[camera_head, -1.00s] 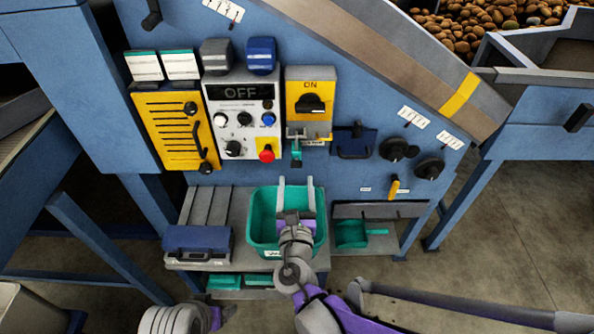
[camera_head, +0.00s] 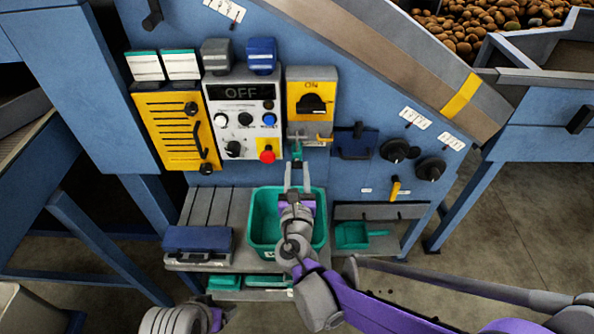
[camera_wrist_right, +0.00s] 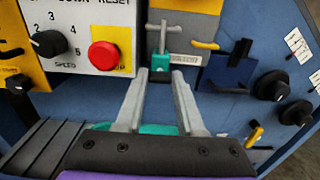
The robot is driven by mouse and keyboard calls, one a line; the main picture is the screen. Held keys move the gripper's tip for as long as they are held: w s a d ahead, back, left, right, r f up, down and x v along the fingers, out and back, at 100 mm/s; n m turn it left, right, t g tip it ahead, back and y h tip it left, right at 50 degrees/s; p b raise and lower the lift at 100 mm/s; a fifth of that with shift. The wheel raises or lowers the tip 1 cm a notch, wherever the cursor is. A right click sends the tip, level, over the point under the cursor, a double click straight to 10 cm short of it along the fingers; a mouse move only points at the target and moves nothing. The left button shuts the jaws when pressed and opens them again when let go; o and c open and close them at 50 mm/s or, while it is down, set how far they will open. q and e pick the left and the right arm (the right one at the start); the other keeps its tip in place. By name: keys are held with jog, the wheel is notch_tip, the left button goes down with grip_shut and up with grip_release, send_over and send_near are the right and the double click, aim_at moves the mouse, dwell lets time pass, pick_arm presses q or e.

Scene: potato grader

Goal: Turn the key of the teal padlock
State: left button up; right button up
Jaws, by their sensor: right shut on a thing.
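The teal padlock (camera_head: 297,152) hangs under the yellow ON switch panel; it also shows in the right wrist view (camera_wrist_right: 164,62). My right gripper (camera_head: 297,168) reaches up to it from below. In the right wrist view, its two fingertips (camera_wrist_right: 162,76) stand on either side of the padlock's lower body, and the gripper is shut on the padlock. I cannot make out a key; the padlock's underside is hidden. Part of my left gripper (camera_head: 222,316) shows at the bottom left edge, and its fingers cannot be made out.
The black rotary switch (camera_head: 313,103) sits above the padlock. A red button (camera_head: 267,156) is close on the left and a dark blue box (camera_head: 355,143) on the right. A teal bin (camera_head: 262,225) stands on the shelf below, under my right wrist.

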grip_shut()
jog(key=shift+m, duration=0.3)
jog(key=m, duration=0.3)
jog(key=shift+m+p, duration=0.3)
jog(key=shift+p, duration=0.1)
jog(key=m, duration=0.4)
jog(key=shift+d+m+p, duration=0.1)
jog(key=shift+m+p, duration=0.2)
jog(key=m, duration=0.4)
jog(key=shift+f+m+p, duration=0.1)
jog(key=shift+m+p, duration=0.2)
jog(key=shift+f+m, duration=0.1)
jog(key=shift+m, duration=2.1)
jog(key=shift+p, duration=0.3)
